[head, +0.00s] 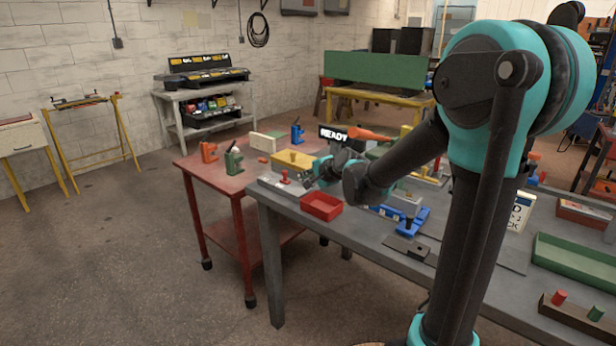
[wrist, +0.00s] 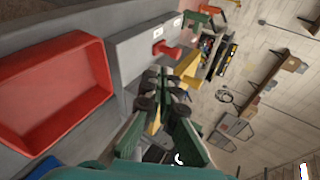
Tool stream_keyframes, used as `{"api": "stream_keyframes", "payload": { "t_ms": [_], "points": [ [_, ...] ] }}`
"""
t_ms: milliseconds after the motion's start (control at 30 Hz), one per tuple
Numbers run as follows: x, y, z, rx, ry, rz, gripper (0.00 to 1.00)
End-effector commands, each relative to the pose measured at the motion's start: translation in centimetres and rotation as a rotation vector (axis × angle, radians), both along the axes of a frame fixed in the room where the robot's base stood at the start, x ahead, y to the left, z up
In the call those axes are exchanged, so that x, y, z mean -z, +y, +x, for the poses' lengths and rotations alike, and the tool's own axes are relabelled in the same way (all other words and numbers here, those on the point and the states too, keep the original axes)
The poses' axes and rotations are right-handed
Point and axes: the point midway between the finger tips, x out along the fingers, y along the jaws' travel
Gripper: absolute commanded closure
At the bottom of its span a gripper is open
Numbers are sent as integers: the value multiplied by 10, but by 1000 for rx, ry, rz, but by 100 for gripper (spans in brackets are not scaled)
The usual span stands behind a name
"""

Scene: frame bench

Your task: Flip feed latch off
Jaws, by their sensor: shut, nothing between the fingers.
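A grey panel (head: 276,185) with a small red lever (head: 285,178), which looks like the feed latch, sits at the left end of the grey bench. In the wrist view the red lever (wrist: 165,50) stands out from the panel (wrist: 137,47), between white labels too small to read. My gripper (head: 307,180) is just right of the lever in the head view. In the wrist view my gripper (wrist: 155,82) shows its fingers together, empty, below the lever and apart from it in the picture. I cannot tell the depth between them.
A red open tray (head: 321,206) stands close by on the bench, and is large in the wrist view (wrist: 60,90). A red cart (head: 225,180) with drills and a yellow tray (head: 295,160) stands behind. Blue fixtures (head: 400,216) lie to the right.

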Motion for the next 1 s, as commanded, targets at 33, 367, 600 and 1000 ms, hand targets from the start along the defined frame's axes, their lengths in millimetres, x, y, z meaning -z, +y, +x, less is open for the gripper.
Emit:
{"api": "stream_keyframes", "payload": {
  "t_ms": [33, 367, 600, 1000],
  "points": [
    [4, 5, 6, -2, 1, 1, 100],
    [28, 30, 39, -1, -1, 0, 100],
    [28, 48, 64, -1, 0, 0, 100],
    [28, 53, 70, 0, 0, 0, 100]
  ]
}}
